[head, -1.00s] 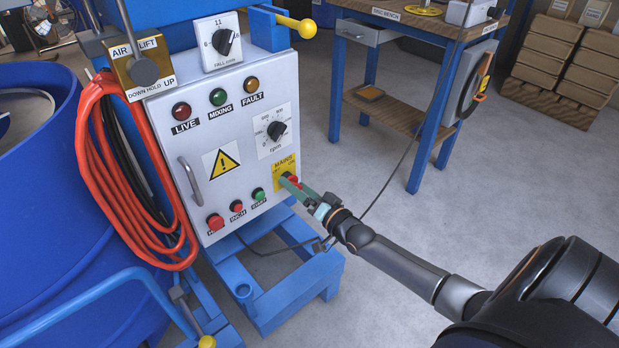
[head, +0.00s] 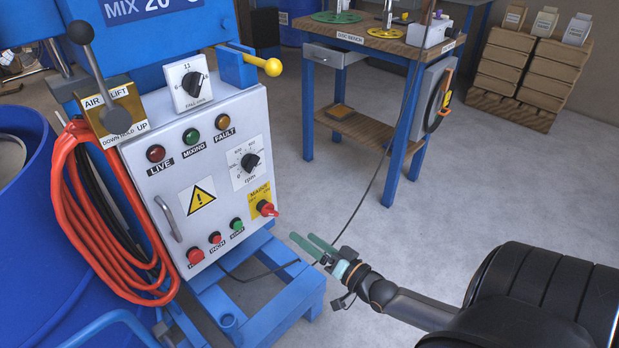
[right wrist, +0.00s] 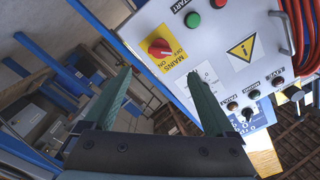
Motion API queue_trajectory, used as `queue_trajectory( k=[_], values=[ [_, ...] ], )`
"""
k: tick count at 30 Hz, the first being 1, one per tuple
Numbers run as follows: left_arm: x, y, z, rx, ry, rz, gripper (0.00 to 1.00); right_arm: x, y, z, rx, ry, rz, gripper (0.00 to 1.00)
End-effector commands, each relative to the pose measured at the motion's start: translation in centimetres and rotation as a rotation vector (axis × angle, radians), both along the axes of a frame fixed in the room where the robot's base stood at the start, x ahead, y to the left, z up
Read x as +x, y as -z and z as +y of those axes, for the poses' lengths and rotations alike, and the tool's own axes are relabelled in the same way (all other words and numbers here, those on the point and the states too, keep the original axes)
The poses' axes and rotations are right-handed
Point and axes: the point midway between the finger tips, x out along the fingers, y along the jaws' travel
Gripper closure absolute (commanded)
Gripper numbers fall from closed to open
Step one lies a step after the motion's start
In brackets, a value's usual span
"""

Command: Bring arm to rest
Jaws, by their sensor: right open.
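My right gripper (head: 314,244) is open and empty, with two green fingers. It is in the air to the right of the control panel, apart from it. In the right wrist view its fingers (right wrist: 165,95) are spread with nothing between them. The grey control panel (head: 222,165) is mounted on the blue machine. Its red mains switch (head: 266,208) on a yellow plate is left of the fingertips, and the switch also shows in the right wrist view (right wrist: 159,48). My right arm (head: 420,308) comes in from the lower right. My left gripper is not in view.
Red hoses (head: 95,220) hang left of the panel. A blue base frame (head: 275,290) stands below it, close to the gripper. A disc bench (head: 400,42) with blue legs stands behind, with a cable hanging from it. Grey floor (head: 480,190) at the right is clear.

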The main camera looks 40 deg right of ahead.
Motion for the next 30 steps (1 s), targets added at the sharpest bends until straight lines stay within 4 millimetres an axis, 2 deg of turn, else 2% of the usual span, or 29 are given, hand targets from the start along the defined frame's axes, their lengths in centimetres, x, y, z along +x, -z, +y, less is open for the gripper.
queue_trajectory(
  k=[16, 19, 20, 23, 27, 30],
  values=[
    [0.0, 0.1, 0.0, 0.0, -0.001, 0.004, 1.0, 0.0, 0.0, 0.0, -0.001, -0.001, -0.001, 0.1],
    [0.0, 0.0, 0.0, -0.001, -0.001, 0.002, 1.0, -0.1, -0.3, 1.0, -0.018, -0.016, -0.004, 0.1],
    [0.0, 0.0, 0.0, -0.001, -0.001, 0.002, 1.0, -0.1, -0.5, 1.7, -0.032, -0.027, -0.009, 0.1],
    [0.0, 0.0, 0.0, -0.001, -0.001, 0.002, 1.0, -0.6, -2.0, 5.9, -0.127, -0.089, -0.036, 0.1],
    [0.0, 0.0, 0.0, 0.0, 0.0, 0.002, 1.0, -1.8, -6.5, 13.4, -0.357, -0.18, -0.132, 0.1],
    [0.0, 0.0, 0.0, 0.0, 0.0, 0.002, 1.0, -2.8, -9.7, 16.8, -0.511, -0.201, -0.201, 0.1]
  ],
)
